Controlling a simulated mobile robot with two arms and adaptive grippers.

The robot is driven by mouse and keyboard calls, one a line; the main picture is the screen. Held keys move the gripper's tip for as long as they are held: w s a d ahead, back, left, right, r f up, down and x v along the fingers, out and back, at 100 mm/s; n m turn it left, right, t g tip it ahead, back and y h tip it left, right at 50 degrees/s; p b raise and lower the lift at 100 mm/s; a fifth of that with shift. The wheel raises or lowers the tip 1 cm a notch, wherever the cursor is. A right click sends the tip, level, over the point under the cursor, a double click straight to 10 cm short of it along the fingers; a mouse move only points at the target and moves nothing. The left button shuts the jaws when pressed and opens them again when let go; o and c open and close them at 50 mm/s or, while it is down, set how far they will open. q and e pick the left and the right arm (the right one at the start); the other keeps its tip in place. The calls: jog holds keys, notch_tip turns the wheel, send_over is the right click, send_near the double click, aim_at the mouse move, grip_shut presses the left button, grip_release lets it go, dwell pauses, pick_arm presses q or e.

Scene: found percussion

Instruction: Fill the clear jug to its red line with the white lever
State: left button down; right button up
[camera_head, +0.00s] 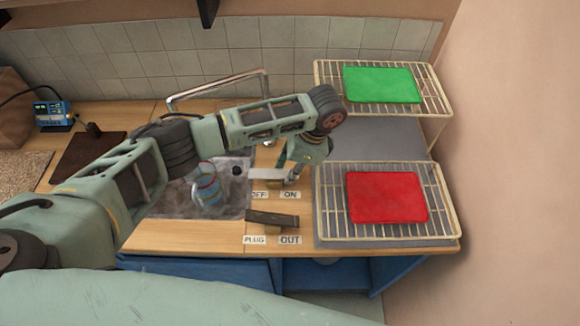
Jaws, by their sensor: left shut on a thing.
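The clear jug (208,187) stands in the grey sink (172,202), partly behind my left arm. Bluish and reddish bands show on it, but its water level is too small to tell. The white lever (266,174) lies on the counter right of the sink, above the OFF label (259,195) and ON label (291,195). My left gripper (291,177) points down at the lever's right end and is shut on it. The fingertips are small and partly hidden. The metal faucet (217,84) arches behind my arm. My right gripper is not in view.
A dark lever (272,219) lies nearer the front edge, above PLUG and OUT labels. On the right, two wire racks hold a green mat (382,85) and a red mat (387,197). A blue device (53,114) and a dark brown board (88,156) are at left.

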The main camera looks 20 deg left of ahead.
pick_arm(q)
jog(key=c, duration=1.4)
grip_release()
jog(key=shift+c, duration=0.2)
jog(key=v, duration=1.2)
